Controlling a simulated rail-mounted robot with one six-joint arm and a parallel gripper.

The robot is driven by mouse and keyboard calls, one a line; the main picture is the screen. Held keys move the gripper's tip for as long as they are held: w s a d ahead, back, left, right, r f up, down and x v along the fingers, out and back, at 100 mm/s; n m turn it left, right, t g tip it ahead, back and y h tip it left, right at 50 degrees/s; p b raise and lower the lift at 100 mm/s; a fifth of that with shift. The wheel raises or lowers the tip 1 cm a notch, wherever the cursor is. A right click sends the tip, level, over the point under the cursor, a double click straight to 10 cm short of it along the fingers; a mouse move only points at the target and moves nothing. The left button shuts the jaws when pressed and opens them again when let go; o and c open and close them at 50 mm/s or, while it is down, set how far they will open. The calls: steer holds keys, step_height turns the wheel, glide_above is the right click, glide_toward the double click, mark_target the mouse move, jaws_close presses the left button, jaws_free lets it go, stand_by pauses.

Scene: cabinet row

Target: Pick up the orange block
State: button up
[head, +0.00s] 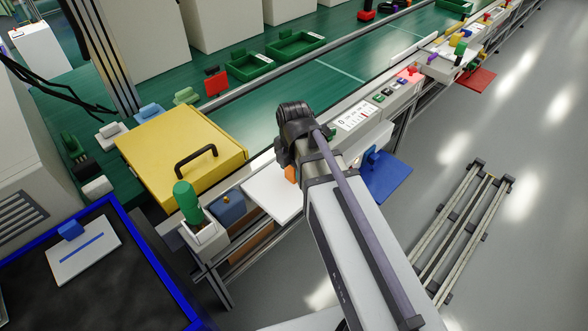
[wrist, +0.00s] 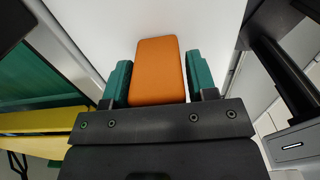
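The orange block (wrist: 157,72) sits between the two green fingers of my gripper (wrist: 159,82) in the wrist view, with a finger close against each side. My gripper looks shut on it. Behind the block is a plain white surface (wrist: 211,22). I cannot tell whether the block touches the white surface.
A yellow box (head: 165,145) with a black handle stands to the left. A blue panel (head: 390,180) sticks out to the right. The grey floor is open farther right.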

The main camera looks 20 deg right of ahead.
steer(key=c, duration=0.6)
steer(key=shift+c, duration=0.2)
